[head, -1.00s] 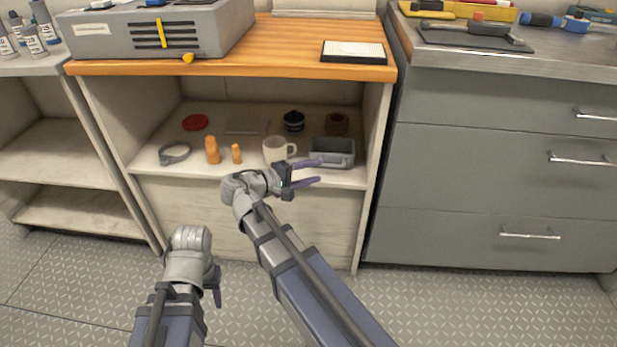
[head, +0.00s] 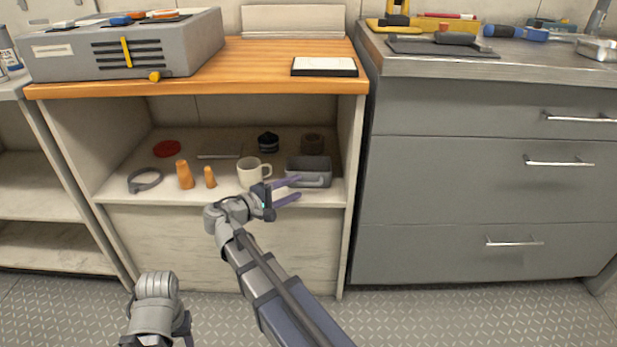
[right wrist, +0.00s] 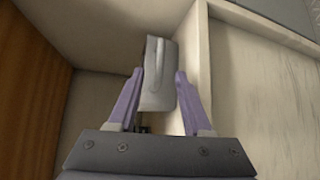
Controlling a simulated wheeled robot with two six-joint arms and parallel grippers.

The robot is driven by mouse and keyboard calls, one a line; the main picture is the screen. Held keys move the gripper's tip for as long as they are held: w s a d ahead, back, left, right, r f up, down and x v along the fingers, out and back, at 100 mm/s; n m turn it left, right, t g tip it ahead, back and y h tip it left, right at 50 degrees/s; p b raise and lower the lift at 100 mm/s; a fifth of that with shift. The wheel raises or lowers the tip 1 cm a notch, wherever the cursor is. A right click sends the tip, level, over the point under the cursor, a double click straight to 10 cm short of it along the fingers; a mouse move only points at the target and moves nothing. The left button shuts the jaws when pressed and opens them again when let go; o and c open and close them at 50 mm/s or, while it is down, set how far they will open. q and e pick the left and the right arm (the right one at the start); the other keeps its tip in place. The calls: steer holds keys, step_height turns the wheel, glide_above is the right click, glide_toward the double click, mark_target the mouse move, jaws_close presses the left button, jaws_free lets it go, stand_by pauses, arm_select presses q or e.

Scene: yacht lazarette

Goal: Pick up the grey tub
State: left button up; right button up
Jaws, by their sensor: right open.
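The grey tub (head: 308,163) is a small open rectangular container with a handle-like bar on its front. It stands at the right end of the open cabinet's shelf, near the front edge. My right gripper (head: 299,188) is open and empty in front of the tub, its upper finger overlapping the tub's front in the head view. In the right wrist view the tub (right wrist: 158,80) shows between the spread purple fingers of the gripper (right wrist: 162,75), close to the left one; contact is unclear. My left gripper (head: 186,332) is at the bottom edge, mostly cut off.
A cream mug (head: 248,174) stands just left of the tub. A brown roll (head: 312,144) and a dark jar (head: 268,143) are behind. Orange pieces (head: 185,175), a grey ring (head: 145,180) and a red disc (head: 167,148) lie further left. The cabinet's right side wall (head: 350,160) is close.

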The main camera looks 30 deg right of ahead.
mark_target(301, 185)
steer(key=shift+x, duration=1.95)
steer(key=shift+s+r, duration=0.1)
steer(key=shift+c, duration=0.3)
jaws_close()
